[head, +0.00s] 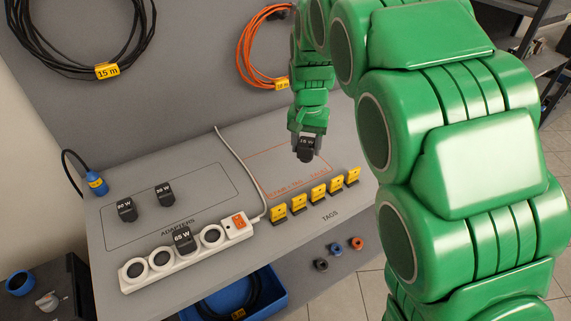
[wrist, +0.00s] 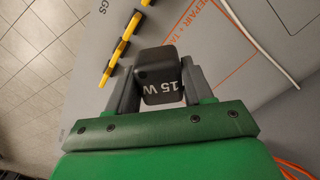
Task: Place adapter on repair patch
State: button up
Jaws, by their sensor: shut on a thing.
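My gripper (head: 306,140) is shut on a black adapter marked 15 W (head: 306,152), which also shows between the fingers in the wrist view (wrist: 158,76). In the head view the adapter is over the orange-outlined repair patch (head: 272,158) on the grey bench. In the wrist view the patch's orange line and lettering (wrist: 212,58) lie beyond and to the right of the adapter. I cannot tell whether the adapter touches the bench. Part of the patch is hidden behind my gripper and the adapter.
Yellow tags (head: 318,194) stand along the bench front, close to the patch. A white power strip (head: 187,257) holds a 65 W adapter (head: 183,240); its white cable (head: 245,165) runs left of the patch. Two more adapters (head: 126,210) sit in the adapters area. An orange cable coil (head: 258,55) hangs behind.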

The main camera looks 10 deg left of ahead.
jog(key=shift+w+d+f, duration=0.15)
jog(key=shift+w+f, duration=0.1)
jog(key=shift+w, duration=0.25)
jog(key=shift+w+a+f, duration=0.85)
jog(key=shift+w+f, duration=0.7)
jog(key=shift+w, duration=0.45)
jog(key=shift+w+a+f, duration=0.8)
jog(key=shift+w+f, duration=0.7)
jog(key=shift+w, duration=0.5)
jog(key=shift+w+a+f, duration=0.85)
jog(key=shift+w+f, duration=0.7)
jog(key=shift+w, duration=0.45)
jog(key=shift+w+f, duration=0.1)
jog(key=shift+f, duration=0.05)
jog(key=shift+a+f, duration=0.1)
jog(key=shift+f, duration=1.45)
jog(key=shift+f, duration=0.15)
jog(key=o, duration=1.1)
